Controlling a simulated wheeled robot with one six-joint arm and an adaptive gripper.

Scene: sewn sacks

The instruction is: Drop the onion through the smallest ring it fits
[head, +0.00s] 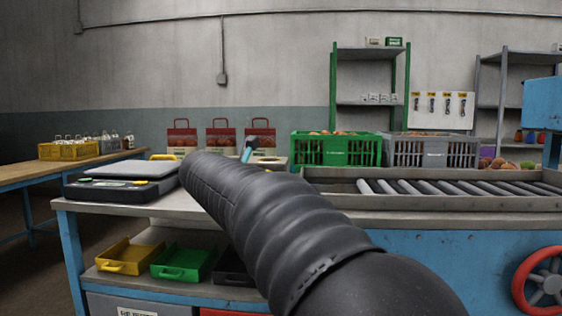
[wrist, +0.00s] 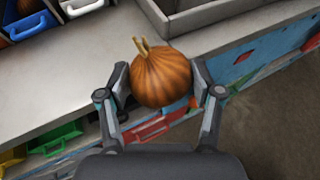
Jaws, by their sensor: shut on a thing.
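In the wrist view an orange-brown onion (wrist: 161,78) with a short pale stem sits between the two fingers of my gripper (wrist: 158,88), which is shut on it. The onion is held over the front edge of a grey worktop (wrist: 75,75). In the head view my dark, ribbed arm covers the middle, and the gripper and onion are hidden behind it.
A scale (head: 122,182) stands on the worktop's left. A green crate (head: 335,150), a grey crate (head: 430,152) and a roller conveyor (head: 450,188) are at the right. Red bags (head: 221,135) stand behind. Yellow (head: 130,257) and green trays (head: 183,263) sit below the worktop.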

